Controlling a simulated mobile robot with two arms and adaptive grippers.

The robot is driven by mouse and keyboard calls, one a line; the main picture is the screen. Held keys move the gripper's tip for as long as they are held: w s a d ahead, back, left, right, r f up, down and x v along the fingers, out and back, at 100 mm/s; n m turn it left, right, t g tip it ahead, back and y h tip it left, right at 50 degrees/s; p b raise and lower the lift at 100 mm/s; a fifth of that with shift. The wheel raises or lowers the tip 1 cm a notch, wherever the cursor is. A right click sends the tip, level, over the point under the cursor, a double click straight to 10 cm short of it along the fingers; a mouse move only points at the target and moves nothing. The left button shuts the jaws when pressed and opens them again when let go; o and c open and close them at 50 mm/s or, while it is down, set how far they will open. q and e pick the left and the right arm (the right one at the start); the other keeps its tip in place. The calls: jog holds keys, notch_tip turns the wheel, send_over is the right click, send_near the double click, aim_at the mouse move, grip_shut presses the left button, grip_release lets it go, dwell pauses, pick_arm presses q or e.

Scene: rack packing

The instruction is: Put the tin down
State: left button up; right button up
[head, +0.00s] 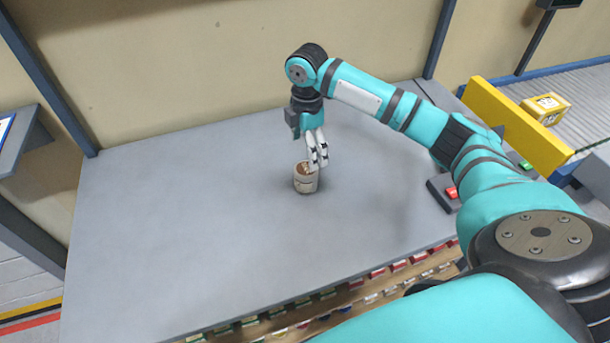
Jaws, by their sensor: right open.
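The tin (305,183) is a small whitish cylinder with a brown top. It stands upright on the grey tabletop (180,220), near the middle of the table. My right gripper (314,166) points down at the tin from above, its white fingers at the tin's top and right side. The fingers are open. I cannot tell whether a finger still touches the tin. My left gripper is not in view.
A control box with a red button (451,192) sits at the table's right side. A yellow guard (515,125) and a conveyor with a yellow box (546,108) lie beyond it. Shelves with several small items run below the front edge. The table's left half is clear.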

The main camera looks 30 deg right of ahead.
aim_at(307, 166)
notch_tip(307, 166, down, 6)
jog(key=shift+r, duration=0.2)
jog(key=f, duration=0.1)
jog(key=f+p, duration=0.1)
jog(key=f, duration=0.2)
jog(key=shift+s+a+f, duration=0.3)
jog(key=shift+s+a, duration=0.05)
jog(key=shift+a, duration=0.05)
jog(key=shift+f, duration=0.45)
jog(key=c, duration=1.4)
jog(key=shift+r, duration=0.2)
